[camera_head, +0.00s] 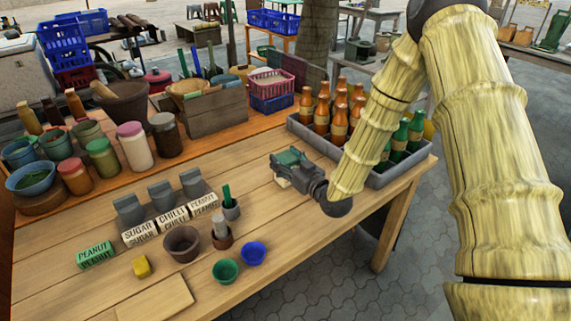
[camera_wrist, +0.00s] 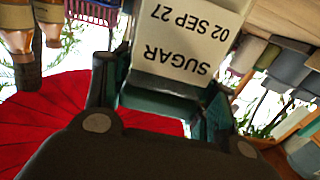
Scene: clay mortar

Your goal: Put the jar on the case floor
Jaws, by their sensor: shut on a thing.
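My gripper (camera_head: 287,163) hangs over the right part of the wooden table, just left of the grey case. In the wrist view its teal fingers (camera_wrist: 160,100) are shut on the jar (camera_wrist: 188,40), which bears a cream label reading SUGAR, 02 SEP 27. In the head view only a small cream part of the jar (camera_head: 282,183) shows below the fingers. The grey case (camera_head: 406,169) stands at the table's right end. It holds several orange bottles (camera_head: 321,115) at the back left and green bottles (camera_head: 415,130) at the right. My arm hides part of its floor.
Several jars (camera_head: 134,147) line the raised shelf. The tabletop around my gripper is mostly clear.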

